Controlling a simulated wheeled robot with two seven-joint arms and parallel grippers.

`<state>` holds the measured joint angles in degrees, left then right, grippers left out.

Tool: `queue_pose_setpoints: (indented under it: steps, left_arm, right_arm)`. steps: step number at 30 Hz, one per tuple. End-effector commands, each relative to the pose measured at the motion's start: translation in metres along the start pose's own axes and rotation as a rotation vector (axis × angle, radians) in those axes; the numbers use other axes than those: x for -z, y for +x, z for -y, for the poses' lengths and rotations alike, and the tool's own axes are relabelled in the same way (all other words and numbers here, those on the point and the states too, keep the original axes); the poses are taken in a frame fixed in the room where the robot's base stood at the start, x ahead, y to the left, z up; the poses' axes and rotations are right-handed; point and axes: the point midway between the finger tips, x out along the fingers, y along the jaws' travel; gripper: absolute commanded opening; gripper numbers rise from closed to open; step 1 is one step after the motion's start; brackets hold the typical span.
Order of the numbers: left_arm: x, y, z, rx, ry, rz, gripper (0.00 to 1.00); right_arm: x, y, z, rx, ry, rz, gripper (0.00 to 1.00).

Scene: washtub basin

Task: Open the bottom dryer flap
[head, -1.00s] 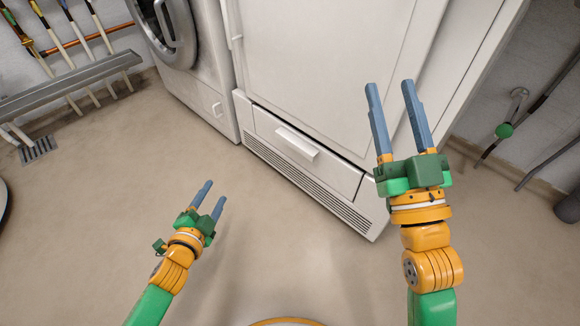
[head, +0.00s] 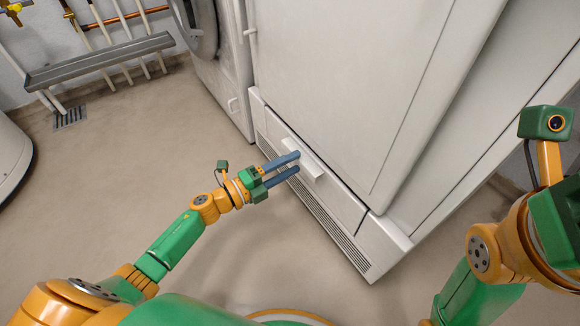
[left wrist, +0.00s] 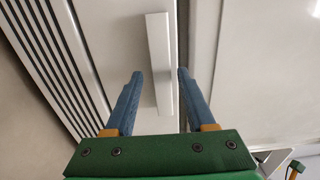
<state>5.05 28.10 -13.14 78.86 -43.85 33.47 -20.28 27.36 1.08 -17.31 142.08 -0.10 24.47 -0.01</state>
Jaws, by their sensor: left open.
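The bottom dryer flap (head: 343,207) is a white panel low on the white dryer, with a raised white bar handle (head: 313,172). It looks closed. My left gripper (head: 297,162) is open at the handle, its blue fingers pointing right across the flap's front. In the left wrist view the handle (left wrist: 159,50) runs between the two fingertips (left wrist: 159,73), with a finger on each side; I cannot tell whether either touches it. My right arm is at the right edge of the head view, its fingers out of view.
A vented grille (head: 315,220) runs along the dryer's base below the flap. A front-loading washer (head: 222,70) stands to the left. A wall trough (head: 100,60) and pipes are at the upper left. The floor (head: 120,160) in front is clear.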

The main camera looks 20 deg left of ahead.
Motion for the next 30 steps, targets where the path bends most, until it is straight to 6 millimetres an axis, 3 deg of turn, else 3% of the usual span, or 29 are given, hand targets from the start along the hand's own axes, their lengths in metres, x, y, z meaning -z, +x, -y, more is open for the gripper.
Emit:
queue_pose_setpoints:
  steps: [5, 11, 12, 30]
  left_arm:
    - [0.0000, 0.0003, 0.0005, 0.000, -0.001, 0.000, 0.55]
    - [-0.0001, 0.0001, 0.0003, -0.001, -0.001, 0.001, 0.04]
    - [-0.0001, 0.0000, 0.0001, -0.001, -0.001, 0.001, 0.00]
    - [0.0000, -0.0004, -0.0014, -0.005, 0.000, 0.002, 0.00]
  right_arm:
    - [-0.0001, 0.0006, 0.0000, 0.000, 0.000, 0.000, 0.50]
    - [-0.0002, 0.0006, 0.0000, 0.000, 0.000, 0.000, 0.50]
    - [-0.0002, 0.0006, 0.0000, 0.000, 0.000, 0.000, 0.50]
    - [-0.0002, 0.0003, 0.0000, -0.001, 0.000, 0.001, 0.50]
